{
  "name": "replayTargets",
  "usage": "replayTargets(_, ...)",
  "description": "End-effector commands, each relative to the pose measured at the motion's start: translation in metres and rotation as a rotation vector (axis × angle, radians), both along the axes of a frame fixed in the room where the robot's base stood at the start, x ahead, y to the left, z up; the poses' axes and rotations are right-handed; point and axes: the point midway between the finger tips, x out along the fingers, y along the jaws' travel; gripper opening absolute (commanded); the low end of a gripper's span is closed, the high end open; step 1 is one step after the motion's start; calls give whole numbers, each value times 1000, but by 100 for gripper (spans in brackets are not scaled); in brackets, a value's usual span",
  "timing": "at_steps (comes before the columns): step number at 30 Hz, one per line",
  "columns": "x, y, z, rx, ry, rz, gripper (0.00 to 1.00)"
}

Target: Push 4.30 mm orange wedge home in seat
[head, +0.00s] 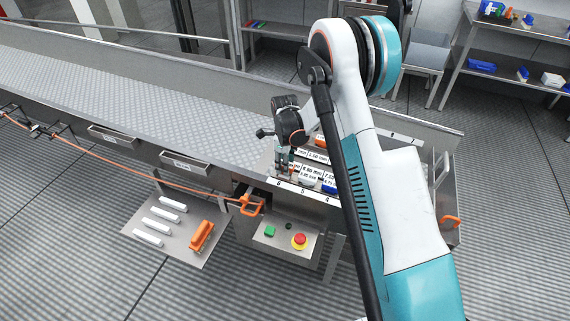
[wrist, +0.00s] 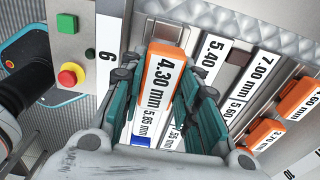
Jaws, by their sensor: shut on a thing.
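The orange 4.30 mm wedge (wrist: 172,54), with a white label on its face, is between my gripper's teal fingers in the wrist view. My gripper (wrist: 160,82) is shut on it. The wedge is over the left part of the labelled rack (wrist: 217,72), near the plate marked 6. Its lower end and its seat are hidden by the wedge and fingers, so I cannot tell how deep it sits. In the head view my gripper (head: 284,165) points down at the rack's left end, and the wedge is too small to make out.
Other orange wedges, one at the right (wrist: 298,98) and a 3.70 mm one (wrist: 265,133), sit in the rack. A blue piece (wrist: 141,141) shows below the held wedge. A red stop button (head: 299,240) and green button (head: 269,231) are on a front panel. A side shelf (head: 160,245) holds white bars.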

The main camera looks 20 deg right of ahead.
Motion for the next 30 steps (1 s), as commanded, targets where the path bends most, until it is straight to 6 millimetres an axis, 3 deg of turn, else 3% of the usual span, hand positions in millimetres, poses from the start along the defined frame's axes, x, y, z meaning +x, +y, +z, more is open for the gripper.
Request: replayTargets(30, 1, 1, -24, 0, 0, 0, 2)
